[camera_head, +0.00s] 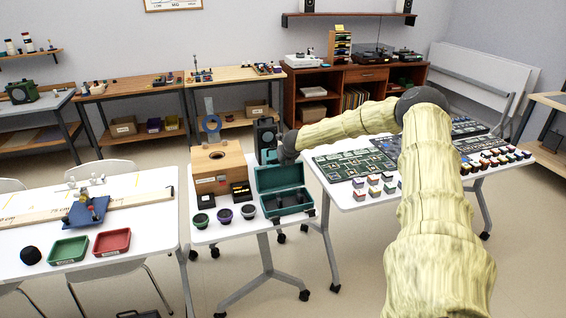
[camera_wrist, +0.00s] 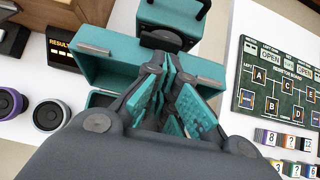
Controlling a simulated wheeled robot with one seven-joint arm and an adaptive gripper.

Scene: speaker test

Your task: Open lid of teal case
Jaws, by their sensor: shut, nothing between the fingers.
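The teal case (camera_head: 291,204) stands on the small white table in the head view. Its lid (camera_head: 280,177) is raised at the back, and the dark inside shows. In the wrist view the lid (camera_wrist: 118,68) is a broad teal panel with a grey latch, and a little of the case body (camera_wrist: 98,99) shows below it. My gripper (camera_wrist: 167,68) is shut and empty, its teal-padded fingers in front of part of the lid in that view. I cannot tell whether they touch it. In the head view my fingers are hard to make out near the end of my arm, behind the lid.
A wooden box (camera_head: 219,166) and several small round cups (camera_head: 224,215) are to the left. A right-hand table holds a green diagram board (camera_head: 352,167) and several small blocks (camera_head: 374,192).

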